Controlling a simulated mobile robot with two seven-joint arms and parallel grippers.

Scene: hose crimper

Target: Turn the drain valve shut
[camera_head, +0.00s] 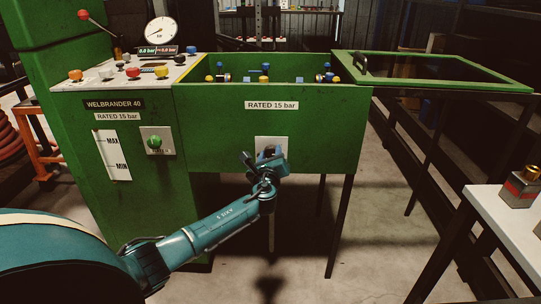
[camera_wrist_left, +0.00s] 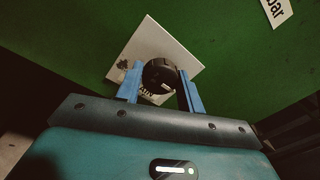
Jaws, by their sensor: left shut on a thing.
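The drain valve is a round dark knob (camera_wrist_left: 160,76) on a white square plate (camera_wrist_left: 190,58) on the green machine's front. In the head view the plate (camera_head: 283,142) sits below the right "RATED 15 bar" label, and my gripper mostly hides the knob. My left gripper (camera_head: 268,154) reaches it from below. In the left wrist view the two blue fingers of my left gripper (camera_wrist_left: 161,86) stand on either side of the knob and are shut on it. Lettering on the plate is partly covered. My right gripper is not in view.
The green trough (camera_head: 215,125) has valves and fittings inside, with its lid (camera_head: 440,72) open to the right. A control panel with a gauge (camera_head: 161,31) and a green knob (camera_head: 154,142) are at left. A white table (camera_head: 505,225) is at right.

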